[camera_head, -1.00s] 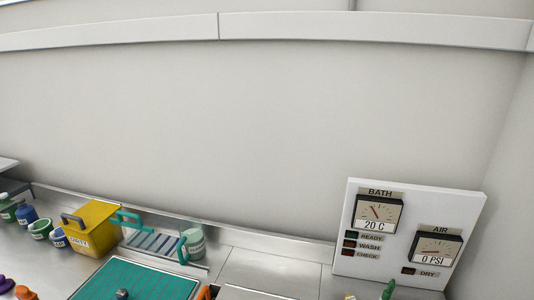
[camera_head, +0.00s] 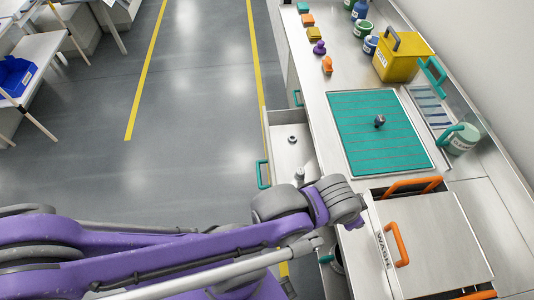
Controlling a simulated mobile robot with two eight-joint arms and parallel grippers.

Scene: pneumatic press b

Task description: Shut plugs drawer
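A drawer (camera_head: 280,150) stands pulled out from the left side of the steel bench, with a teal handle (camera_head: 262,174) on its front. Small metal pieces (camera_head: 292,139) lie in it; I see no label naming it as the plugs drawer. My purple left arm (camera_head: 130,240) comes in from the lower left. Its grey end (camera_head: 340,197) is over the bench edge, nearer to me than the open drawer; part of the drawer's near end is close behind the arm. I cannot make out the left fingertips. My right gripper is not in view.
A teal mat (camera_head: 375,150) with a small dark knob, a yellow box (camera_head: 403,58) and a WASH lid (camera_head: 435,245) with orange handles are on the bench. Another green handle (camera_head: 326,259) shows below the arm. The floor (camera_head: 200,110) left of the bench is clear.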

